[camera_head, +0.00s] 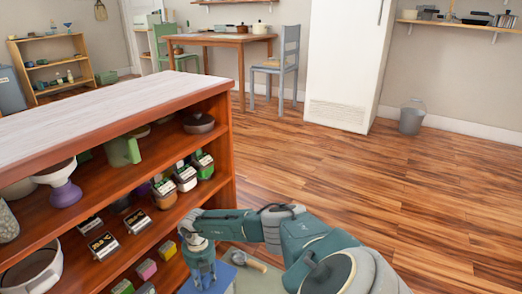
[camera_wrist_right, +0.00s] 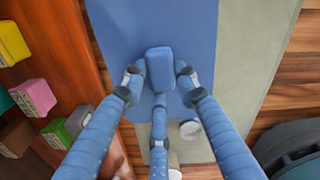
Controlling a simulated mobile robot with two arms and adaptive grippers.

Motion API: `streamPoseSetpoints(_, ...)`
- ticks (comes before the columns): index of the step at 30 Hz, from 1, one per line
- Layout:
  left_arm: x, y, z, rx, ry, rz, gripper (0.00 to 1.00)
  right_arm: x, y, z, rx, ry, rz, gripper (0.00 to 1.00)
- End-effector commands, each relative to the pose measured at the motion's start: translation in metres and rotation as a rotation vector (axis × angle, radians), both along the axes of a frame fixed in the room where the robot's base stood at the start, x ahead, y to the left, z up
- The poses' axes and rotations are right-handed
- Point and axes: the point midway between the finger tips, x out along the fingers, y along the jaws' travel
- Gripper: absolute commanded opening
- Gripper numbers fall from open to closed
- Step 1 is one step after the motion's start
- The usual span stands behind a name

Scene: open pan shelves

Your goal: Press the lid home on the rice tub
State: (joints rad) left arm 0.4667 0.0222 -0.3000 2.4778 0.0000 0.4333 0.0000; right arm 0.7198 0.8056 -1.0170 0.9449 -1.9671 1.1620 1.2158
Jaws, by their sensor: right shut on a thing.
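My right gripper (camera_head: 203,277) points down beside the shelf's lower right end. In the right wrist view its three blue fingers (camera_wrist_right: 160,82) close around a small blue rounded block (camera_wrist_right: 159,62). The block is over a flat blue panel (camera_wrist_right: 118,30), which looks like a lid; I cannot tell whether the block is its handle. The panel also shows beside the gripper in the head view (camera_head: 226,272). The panel is over a grey-green surface (camera_wrist_right: 245,60). No rice tub can be made out for certain, and how the panel sits is hidden. My left gripper is out of view.
A wooden shelf unit (camera_head: 225,135) stands close on the left, holding cups, bowls and small boxes. A small round-headed tool (camera_head: 240,258) lies near the gripper, also in the wrist view (camera_wrist_right: 190,129). Open wooden floor (camera_head: 430,200) lies to the right.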

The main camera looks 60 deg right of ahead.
Motion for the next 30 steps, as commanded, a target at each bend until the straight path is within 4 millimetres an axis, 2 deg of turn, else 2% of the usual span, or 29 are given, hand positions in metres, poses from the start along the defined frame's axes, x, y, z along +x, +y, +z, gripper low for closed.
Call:
streamPoseSetpoints(8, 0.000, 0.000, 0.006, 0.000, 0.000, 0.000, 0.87, 0.000, 0.000, 0.002, 0.000, 0.000, 0.003, 0.00)
streamPoseSetpoints(30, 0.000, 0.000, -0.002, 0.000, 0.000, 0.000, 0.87, 0.000, -0.001, -0.009, 0.000, 0.001, 0.003, 0.00)
